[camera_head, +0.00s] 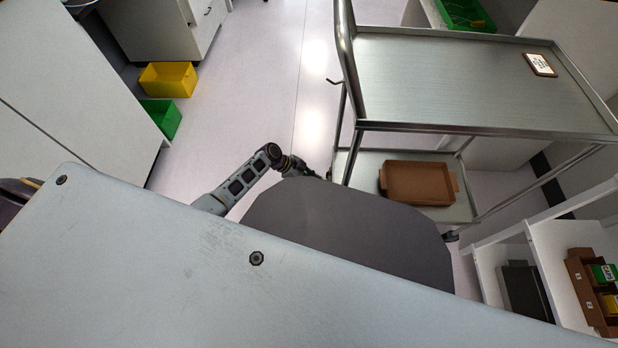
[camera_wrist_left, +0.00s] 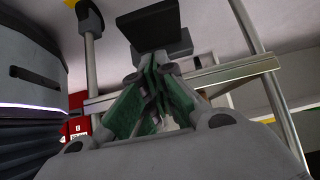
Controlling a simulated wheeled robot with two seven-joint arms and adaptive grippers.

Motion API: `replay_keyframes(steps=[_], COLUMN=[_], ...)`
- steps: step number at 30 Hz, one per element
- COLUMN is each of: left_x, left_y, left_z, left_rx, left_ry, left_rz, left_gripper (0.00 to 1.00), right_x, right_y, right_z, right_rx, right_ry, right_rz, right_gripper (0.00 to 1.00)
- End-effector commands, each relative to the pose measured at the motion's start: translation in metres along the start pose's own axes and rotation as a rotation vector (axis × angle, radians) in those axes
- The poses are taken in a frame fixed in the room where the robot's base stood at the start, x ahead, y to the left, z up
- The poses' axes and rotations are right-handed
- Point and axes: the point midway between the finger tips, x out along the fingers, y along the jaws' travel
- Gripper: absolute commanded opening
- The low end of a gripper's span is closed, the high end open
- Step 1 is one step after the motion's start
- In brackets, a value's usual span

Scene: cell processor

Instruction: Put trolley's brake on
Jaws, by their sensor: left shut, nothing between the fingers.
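The metal trolley (camera_head: 440,80) stands at the upper right of the head view, with an upper and a lower shelf on tubular legs. My left arm reaches across the floor to its near-left leg. My left gripper (camera_head: 314,173) is low beside that leg, partly hidden by my grey body. In the left wrist view, its green-padded fingers (camera_wrist_left: 160,85) are shut and empty. A dark block (camera_wrist_left: 152,25) shows just beyond the fingertips; I cannot tell whether it is the brake or whether they touch. Trolley tubes (camera_wrist_left: 265,70) show beyond. My right gripper is out of view.
A brown tray (camera_head: 418,183) lies on the trolley's lower shelf, and a small label (camera_head: 540,65) on its upper shelf. Yellow (camera_head: 168,79) and green (camera_head: 162,117) bins stand by the left cabinets. A white rack (camera_head: 560,260) is at the right. Floor between is clear.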

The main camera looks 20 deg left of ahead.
Motion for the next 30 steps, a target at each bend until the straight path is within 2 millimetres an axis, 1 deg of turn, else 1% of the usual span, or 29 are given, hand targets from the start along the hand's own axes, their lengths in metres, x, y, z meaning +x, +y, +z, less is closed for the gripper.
replay_keyframes(steps=[1, 6, 12, 30], left_x=[0.004, 0.013, 0.02, 0.022], left_y=[0.0, 0.0, 0.0, 0.002], left_z=[0.005, 0.015, 0.021, 0.024], left_rx=[-0.001, -0.002, -0.001, -0.002], left_ry=[-0.001, -0.001, 0.0, -0.001], left_rz=[0.0, 0.0, -0.001, 0.0], left_gripper=[0.0, 0.0, 0.0, 0.0], right_x=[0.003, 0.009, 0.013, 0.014], right_y=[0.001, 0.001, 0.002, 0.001], right_z=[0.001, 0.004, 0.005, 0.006], right_rx=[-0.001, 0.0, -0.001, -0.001], right_ry=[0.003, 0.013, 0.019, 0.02], right_rz=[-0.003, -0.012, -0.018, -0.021], right_gripper=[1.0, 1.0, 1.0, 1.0])
